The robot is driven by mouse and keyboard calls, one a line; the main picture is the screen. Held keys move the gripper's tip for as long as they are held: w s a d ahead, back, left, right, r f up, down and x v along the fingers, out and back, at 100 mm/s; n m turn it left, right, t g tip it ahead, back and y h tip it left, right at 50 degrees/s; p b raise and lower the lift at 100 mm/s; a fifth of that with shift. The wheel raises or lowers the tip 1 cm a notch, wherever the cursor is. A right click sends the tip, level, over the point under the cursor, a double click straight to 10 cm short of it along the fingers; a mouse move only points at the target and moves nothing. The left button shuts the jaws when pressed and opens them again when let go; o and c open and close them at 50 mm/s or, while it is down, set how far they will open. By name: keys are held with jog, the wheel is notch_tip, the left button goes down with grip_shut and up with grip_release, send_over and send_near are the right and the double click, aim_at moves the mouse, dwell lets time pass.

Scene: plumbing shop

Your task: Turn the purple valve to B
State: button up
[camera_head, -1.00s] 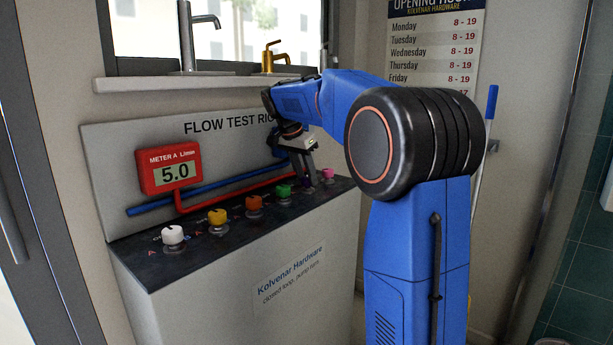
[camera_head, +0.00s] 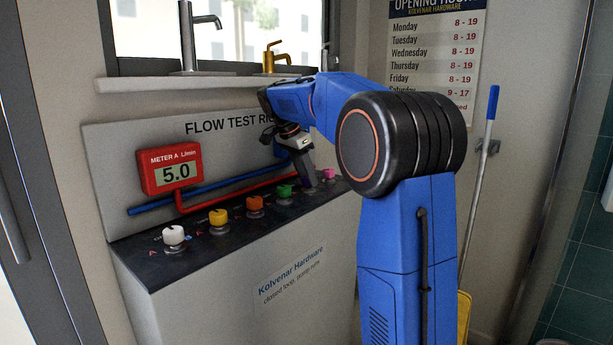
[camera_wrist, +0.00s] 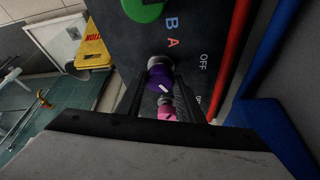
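The purple valve (camera_wrist: 159,78) shows in the wrist view as a purple knob with a white mark on its face. My gripper (camera_wrist: 161,84) has its two fingers apart, one on each side of this knob; I cannot tell whether they touch it. In the head view my gripper (camera_head: 309,186) points down at the panel between the green and pink knobs and mostly hides the purple valve.
A green knob (camera_head: 285,191) and a pink knob (camera_head: 329,174) flank my gripper closely. Orange, yellow and white (camera_head: 173,235) knobs stand further left on the rig. A red meter (camera_head: 171,168) reads 5.0. Blue and red pipes (camera_head: 236,191) run along the back panel.

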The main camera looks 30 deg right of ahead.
jog(key=o, duration=0.3)
jog(key=shift+r, duration=0.1)
jog(key=v, duration=1.7)
jog(key=shift+r, duration=0.1)
